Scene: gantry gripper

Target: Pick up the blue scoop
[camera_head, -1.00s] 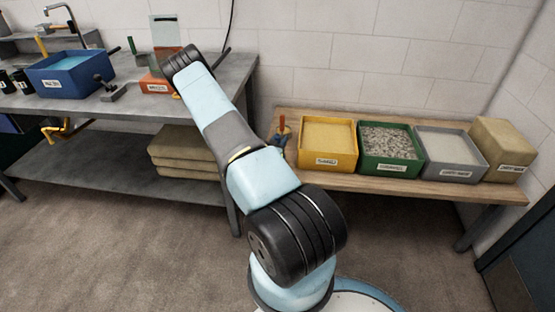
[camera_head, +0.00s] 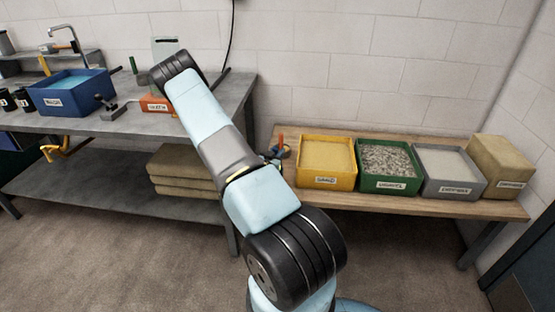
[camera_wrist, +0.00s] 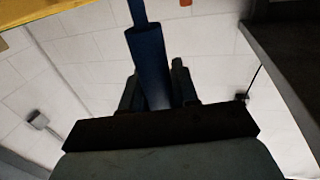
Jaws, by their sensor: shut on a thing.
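The blue scoop (camera_wrist: 150,60) shows in the wrist view as a dark blue bar between my fingers, running up out of the top edge. My gripper (camera_wrist: 158,85) is shut on it, with one black finger on each side. The scoop's far end is out of frame.
A wooden bench (camera_head: 400,202) on the right carries a yellow bin (camera_head: 327,182), a green bin (camera_head: 388,185), a grey bin (camera_head: 447,185) and a tan block (camera_head: 503,160). Small orange and blue items (camera_head: 280,148) are left of the yellow bin. A blue tub (camera_head: 72,100) stands on the grey table (camera_head: 150,122).

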